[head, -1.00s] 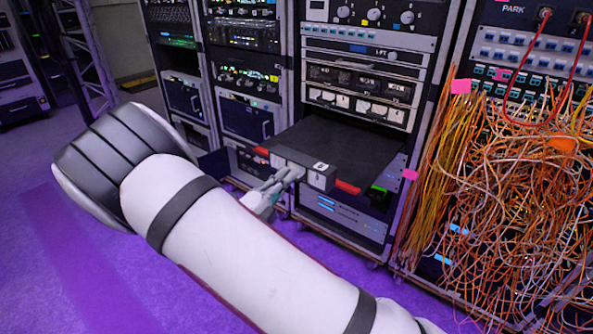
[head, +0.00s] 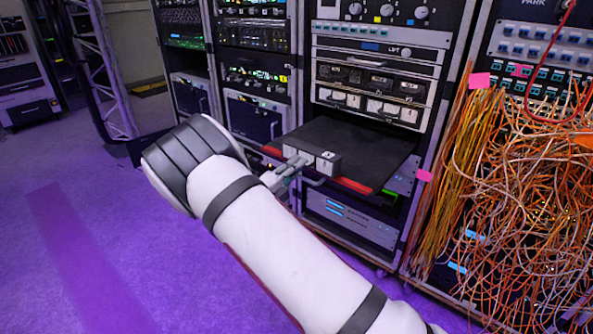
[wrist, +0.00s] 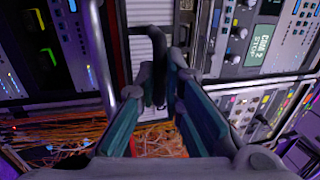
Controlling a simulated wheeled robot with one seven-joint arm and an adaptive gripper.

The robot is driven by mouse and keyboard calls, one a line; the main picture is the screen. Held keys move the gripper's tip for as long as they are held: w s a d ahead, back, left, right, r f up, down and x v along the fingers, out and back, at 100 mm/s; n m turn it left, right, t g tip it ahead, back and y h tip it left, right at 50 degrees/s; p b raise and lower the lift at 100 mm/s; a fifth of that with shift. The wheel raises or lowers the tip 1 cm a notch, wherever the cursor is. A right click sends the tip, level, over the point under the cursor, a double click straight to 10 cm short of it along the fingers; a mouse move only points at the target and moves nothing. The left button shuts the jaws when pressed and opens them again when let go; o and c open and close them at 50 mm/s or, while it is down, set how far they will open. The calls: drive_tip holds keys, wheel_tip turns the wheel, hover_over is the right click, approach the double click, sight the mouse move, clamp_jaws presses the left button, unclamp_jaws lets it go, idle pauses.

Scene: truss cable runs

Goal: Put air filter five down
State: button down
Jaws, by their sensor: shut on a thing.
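The piece I take to be air filter five (head: 329,161) is a grey block with pale square labels, at the front edge of a dark flat shelf (head: 370,148) in the rack. Its number is too small to read. My gripper (head: 291,172) is at its front side, shut on it. In the wrist view my gripper (wrist: 160,88) closes around a black curved handle (wrist: 158,72) in front of a pale ribbed panel (wrist: 141,58). I cannot tell whether the block rests on the shelf or is just above it.
Red strips (head: 355,186) line the shelf's front edge. Equipment racks (head: 378,80) stand around the shelf. Dense orange cables (head: 530,190) hang at the right, with pink tags (head: 480,80) nearby. The purple floor (head: 110,230) at the left is clear.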

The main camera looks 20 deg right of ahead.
drive_tip(key=shift+f, duration=0.1)
drive_tip(key=c, duration=1.7)
unclamp_jaws()
drive_tip(key=p+v, duration=0.2)
drive_tip(key=v, duration=1)
